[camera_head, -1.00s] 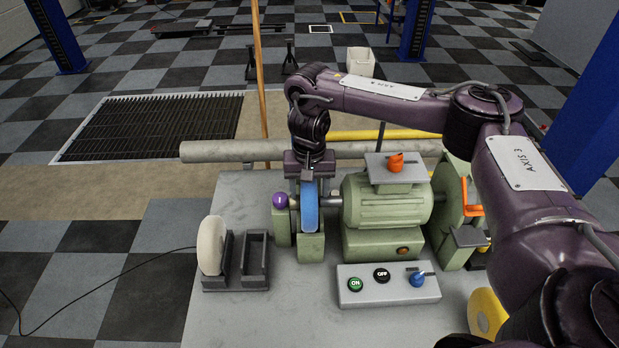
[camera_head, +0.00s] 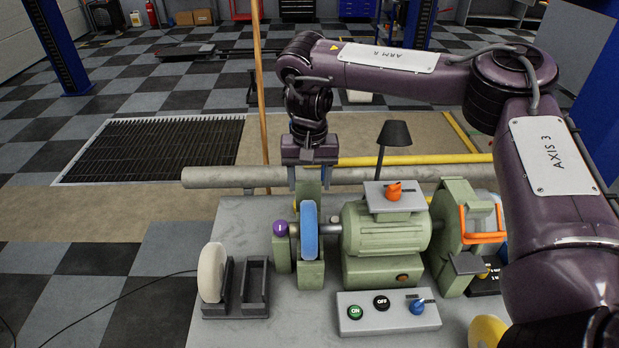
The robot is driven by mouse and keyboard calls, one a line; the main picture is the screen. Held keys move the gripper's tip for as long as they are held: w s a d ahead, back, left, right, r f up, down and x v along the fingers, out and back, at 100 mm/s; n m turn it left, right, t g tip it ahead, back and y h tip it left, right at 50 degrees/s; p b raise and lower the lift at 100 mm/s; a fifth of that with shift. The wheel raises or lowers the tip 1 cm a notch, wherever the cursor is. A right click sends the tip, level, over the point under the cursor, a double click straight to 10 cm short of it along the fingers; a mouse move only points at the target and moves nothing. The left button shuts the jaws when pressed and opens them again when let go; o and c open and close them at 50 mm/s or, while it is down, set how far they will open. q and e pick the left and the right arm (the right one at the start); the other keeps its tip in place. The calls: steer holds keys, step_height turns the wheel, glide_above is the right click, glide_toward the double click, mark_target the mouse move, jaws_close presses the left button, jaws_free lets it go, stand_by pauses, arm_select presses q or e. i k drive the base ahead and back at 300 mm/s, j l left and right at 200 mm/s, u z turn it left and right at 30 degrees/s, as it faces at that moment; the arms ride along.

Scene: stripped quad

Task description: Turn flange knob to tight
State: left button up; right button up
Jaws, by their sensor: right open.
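A bench grinder with a green motor (camera_head: 385,232) stands on the grey workbench. A purple round knob (camera_head: 280,228) with a pale mark sits at the left end of its spindle, beside the blue wheel (camera_head: 309,230); I take it for the flange knob. My right gripper (camera_head: 309,178) points down above and behind the blue wheel, up and to the right of the purple knob. It is open, and the green guard top shows between its fingers. It is apart from the purple knob. My left gripper is not in view.
An orange knob (camera_head: 394,190) sits on top of the motor. A control box (camera_head: 385,322) with ON, OFF and a blue knob lies in front. A white wheel (camera_head: 212,272) stands in a dark rack at left. A grey pipe (camera_head: 220,178) runs behind the bench.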

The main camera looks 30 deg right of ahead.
mark_target(280, 227)
steer(key=k, duration=1.5)
